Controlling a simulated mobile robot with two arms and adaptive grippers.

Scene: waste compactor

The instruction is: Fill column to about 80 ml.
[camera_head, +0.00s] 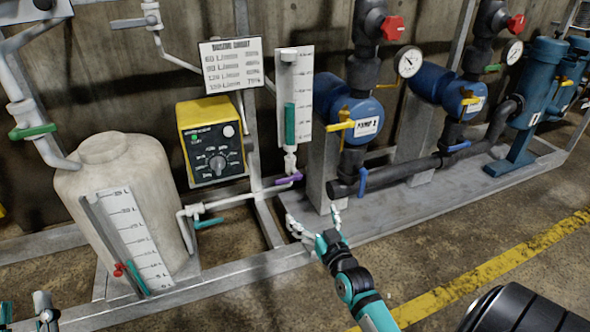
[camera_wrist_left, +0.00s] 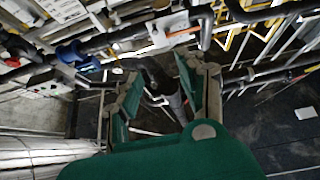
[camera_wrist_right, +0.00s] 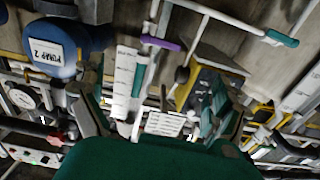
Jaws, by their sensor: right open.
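The graduated white column (camera_head: 304,75) stands upright at the center of the head view, with a teal bar (camera_head: 290,125) in its lower half; its scale marks are too small to read. A purple valve handle (camera_head: 289,179) sits on the pipe just below it. Column (camera_wrist_right: 126,75) and purple handle (camera_wrist_right: 160,43) also show in the right wrist view. My right gripper (camera_head: 315,218) is open and empty, below and slightly right of the purple handle, apart from it. My left gripper (camera_wrist_left: 158,85) is open and empty in the left wrist view.
A white tank (camera_head: 120,180) with its own scale stands at left, with a teal-handled valve (camera_head: 208,223) on its outlet pipe. A yellow control box (camera_head: 210,140) hangs left of the column. Blue pumps (camera_head: 345,105) and black pipes (camera_head: 400,172) crowd the right.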

